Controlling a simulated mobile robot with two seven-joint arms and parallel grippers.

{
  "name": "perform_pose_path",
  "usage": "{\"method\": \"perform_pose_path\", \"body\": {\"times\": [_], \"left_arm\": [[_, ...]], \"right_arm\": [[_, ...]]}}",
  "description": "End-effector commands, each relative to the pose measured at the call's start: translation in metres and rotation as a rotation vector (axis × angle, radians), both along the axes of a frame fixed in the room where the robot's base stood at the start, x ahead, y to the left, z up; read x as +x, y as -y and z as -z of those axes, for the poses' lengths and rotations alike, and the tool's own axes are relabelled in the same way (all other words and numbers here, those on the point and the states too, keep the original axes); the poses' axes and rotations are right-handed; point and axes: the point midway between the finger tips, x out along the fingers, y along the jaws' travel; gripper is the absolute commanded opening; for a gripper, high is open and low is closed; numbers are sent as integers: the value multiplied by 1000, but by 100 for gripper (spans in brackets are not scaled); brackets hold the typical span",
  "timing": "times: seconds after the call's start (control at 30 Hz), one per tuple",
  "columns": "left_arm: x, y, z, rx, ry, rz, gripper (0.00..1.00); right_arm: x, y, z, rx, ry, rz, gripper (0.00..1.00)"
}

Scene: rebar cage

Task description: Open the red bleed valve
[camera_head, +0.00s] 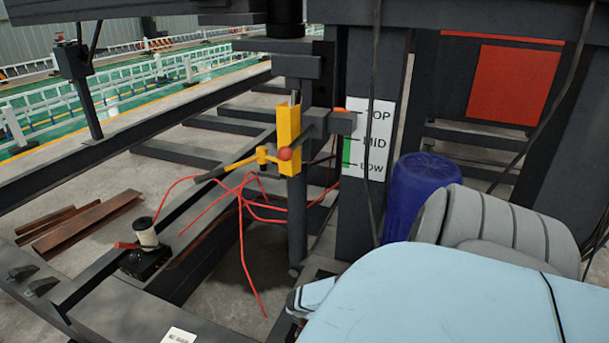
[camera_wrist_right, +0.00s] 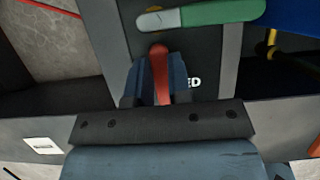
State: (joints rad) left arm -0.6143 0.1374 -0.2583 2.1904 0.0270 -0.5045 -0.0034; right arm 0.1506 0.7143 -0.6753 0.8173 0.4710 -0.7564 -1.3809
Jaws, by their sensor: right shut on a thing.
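The red bleed valve's lever (camera_wrist_right: 159,70) shows in the right wrist view as a narrow red bar with a rounded far end. My right gripper (camera_wrist_right: 160,84) is shut on it, with one dark finger on each side. The lever's rounded end sticks out past the fingertips. White lettering ending in "ED" (camera_wrist_right: 194,82) is partly hidden by the right finger. In the head view my pale blue right arm covers the lower right, and the valve cannot be made out there. My left gripper is in neither view.
A green handle with a pale end (camera_wrist_right: 200,15) lies just beyond the lever. The head view shows a yellow bracket (camera_head: 288,130), loose red cords (camera_head: 243,200), a TOP/MID/LOW sign (camera_head: 367,140) and a blue drum (camera_head: 420,195). Dark beams frame the area.

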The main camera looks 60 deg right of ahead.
Motion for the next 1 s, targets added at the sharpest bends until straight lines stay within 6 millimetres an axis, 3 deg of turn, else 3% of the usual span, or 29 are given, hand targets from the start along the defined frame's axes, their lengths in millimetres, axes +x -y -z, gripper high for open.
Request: {"method": "perform_pose_path", "body": {"times": [0.2,0.23,0.33,0.67,0.77,1.0], "left_arm": [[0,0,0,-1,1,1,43],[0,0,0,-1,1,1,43],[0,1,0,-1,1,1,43],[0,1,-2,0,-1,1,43],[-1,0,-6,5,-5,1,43],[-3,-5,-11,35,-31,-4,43]], "right_arm": [[1,-3,1,3,0,-5,0],[1,-3,1,3,0,-5,23],[0,-3,1,3,0,-4,45],[0,-2,-3,1,-1,-2,45],[0,-5,-15,1,0,-4,45],[-2,-25,-64,1,0,-7,45]]}}
